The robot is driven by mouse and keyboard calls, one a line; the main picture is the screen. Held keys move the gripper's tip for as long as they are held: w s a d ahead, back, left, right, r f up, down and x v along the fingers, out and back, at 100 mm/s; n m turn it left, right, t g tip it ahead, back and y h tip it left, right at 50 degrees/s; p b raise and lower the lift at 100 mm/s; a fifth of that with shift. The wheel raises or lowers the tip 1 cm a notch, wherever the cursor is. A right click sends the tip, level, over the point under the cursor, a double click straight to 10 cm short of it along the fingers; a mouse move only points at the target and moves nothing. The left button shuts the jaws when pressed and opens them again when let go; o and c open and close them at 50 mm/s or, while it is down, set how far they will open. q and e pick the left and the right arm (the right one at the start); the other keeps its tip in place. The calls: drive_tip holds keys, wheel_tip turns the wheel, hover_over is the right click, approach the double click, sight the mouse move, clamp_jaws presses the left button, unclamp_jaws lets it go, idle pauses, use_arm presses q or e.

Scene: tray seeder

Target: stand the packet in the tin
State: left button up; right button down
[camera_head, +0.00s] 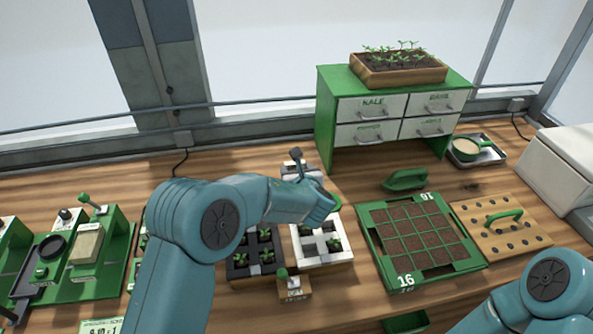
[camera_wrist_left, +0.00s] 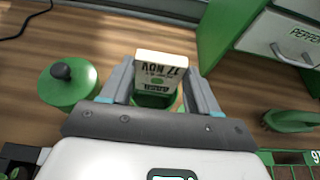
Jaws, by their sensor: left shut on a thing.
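My left gripper (camera_head: 300,172) reaches over the back middle of the bench. In the left wrist view, its two fingers (camera_wrist_left: 160,82) are shut on a white packet (camera_wrist_left: 162,66) with dark print, including "17 NOV", and a green band. A green round shape (camera_wrist_left: 150,101) shows just below the packet, between the fingers. It may be the tin, but most of it is hidden, and I cannot tell whether the packet is inside it or in front of it. A green round lid-like piece with a dark knob (camera_wrist_left: 68,88) lies left of the gripper. My right gripper is out of view.
A green drawer cabinet (camera_head: 325,120) stands behind, right of the gripper. A green-handled tool (camera_head: 405,179) lies before it. Nearer are a green seed tray (camera_head: 375,235), a drilled wooden board (camera_head: 520,238) and seedling pots (camera_head: 335,262). Bare wood lies at the back left.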

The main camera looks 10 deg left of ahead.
use_arm(q)
drive_tip(key=shift+w+a+f, duration=0.1)
drive_tip(key=shift+w+f, duration=0.05)
drive_tip(key=shift+f, duration=0.1)
drive_tip(key=o, duration=1.1)
drive_tip(key=shift+r, duration=0.1)
drive_tip(key=b+v, duration=0.4)
drive_tip(key=v, duration=1.2)
